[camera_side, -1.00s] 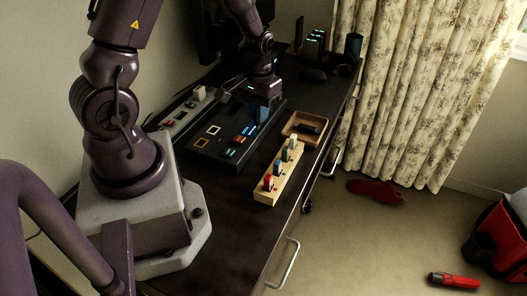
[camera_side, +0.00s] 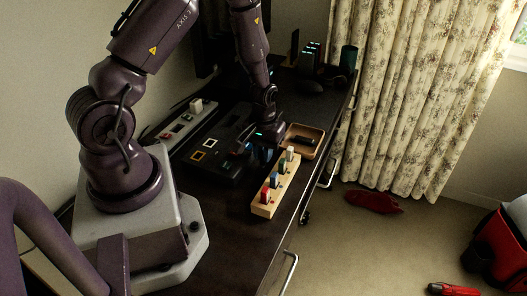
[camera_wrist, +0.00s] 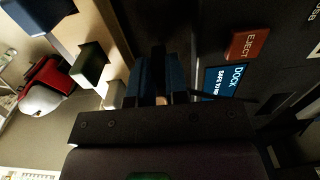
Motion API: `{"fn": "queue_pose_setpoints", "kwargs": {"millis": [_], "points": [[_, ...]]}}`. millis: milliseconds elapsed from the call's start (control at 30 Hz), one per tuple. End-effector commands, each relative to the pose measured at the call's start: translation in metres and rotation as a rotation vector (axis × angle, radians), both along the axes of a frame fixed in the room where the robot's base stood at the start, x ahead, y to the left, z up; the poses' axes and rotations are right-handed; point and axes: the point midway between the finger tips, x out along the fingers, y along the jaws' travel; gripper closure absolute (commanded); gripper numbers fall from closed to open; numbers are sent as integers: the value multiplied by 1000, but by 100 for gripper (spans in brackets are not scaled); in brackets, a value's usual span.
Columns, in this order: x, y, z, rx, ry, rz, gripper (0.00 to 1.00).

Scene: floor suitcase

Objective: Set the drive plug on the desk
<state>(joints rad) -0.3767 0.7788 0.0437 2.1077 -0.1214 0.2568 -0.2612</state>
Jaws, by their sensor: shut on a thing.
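My gripper (camera_side: 267,136) is over the strip of dark desk (camera_side: 233,208) between the black dock (camera_side: 198,161) and the wooden peg rack (camera_side: 266,207). It is shut on the drive plug, which is mostly hidden between the fingers in both views. In the wrist view my gripper (camera_wrist: 162,80) points down beside the dock's blue screen (camera_wrist: 222,82), which reads "DOCK" and "SAFE TO" with the rest cut off. I cannot tell whether the plug touches the desk.
The rack holds several coloured pieces; its green one (camera_wrist: 91,64) stands close to my gripper in the wrist view. A wooden tray (camera_side: 318,143) lies behind the rack. A pale strip (camera_side: 165,140) lies left of the dock.

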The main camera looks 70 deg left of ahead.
Motion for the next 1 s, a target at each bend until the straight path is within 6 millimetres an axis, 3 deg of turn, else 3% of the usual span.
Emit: {"fn": "queue_pose_setpoints", "kwargs": {"millis": [267,300,400,767,1000], "points": [[0,0,-2,0,0,0,100],[0,0,-3,0,0,0,83],[0,0,-2,1,-1,0,60],[0,0,3,1,-1,-1,60],[1,1,43,4,-7,-1,60]]}}
